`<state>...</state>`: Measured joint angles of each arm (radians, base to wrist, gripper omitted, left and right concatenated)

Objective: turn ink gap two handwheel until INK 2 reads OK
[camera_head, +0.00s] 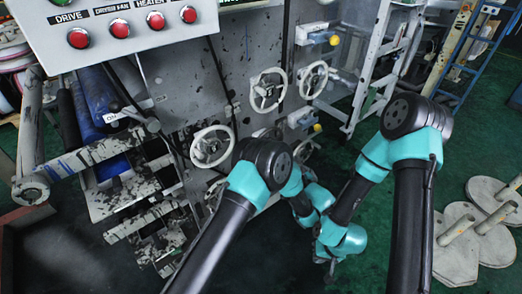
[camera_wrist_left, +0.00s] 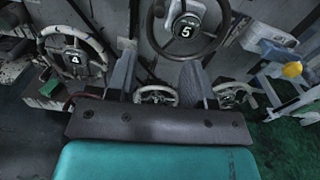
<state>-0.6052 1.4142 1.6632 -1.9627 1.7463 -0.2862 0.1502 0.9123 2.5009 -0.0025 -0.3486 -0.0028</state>
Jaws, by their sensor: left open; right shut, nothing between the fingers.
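Several pale handwheels stand on the grey machine side. In the head view, one (camera_head: 267,90) is in the upper middle, one (camera_head: 313,80) is to its right, and one (camera_head: 212,146) is lower left. I cannot tell which is ink gap two, and no INK 2 readout is legible. In the left wrist view, a wheel marked 4 (camera_wrist_left: 75,57) is at left and one marked 5 (camera_wrist_left: 186,30) is at the top. My left gripper (camera_wrist_left: 160,66) is open and empty below wheel 5; my arm hides it in the head view. My right gripper (camera_head: 329,268) is shut and empty, low over the floor.
A control panel (camera_head: 120,28) with red buttons fills the upper left. Rollers, one blue (camera_head: 97,115), lie below it. Yellow-tipped fittings (camera_head: 318,37) project from the machine. A blue ladder (camera_head: 468,52) and pale discs with rods (camera_head: 490,238) stand right.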

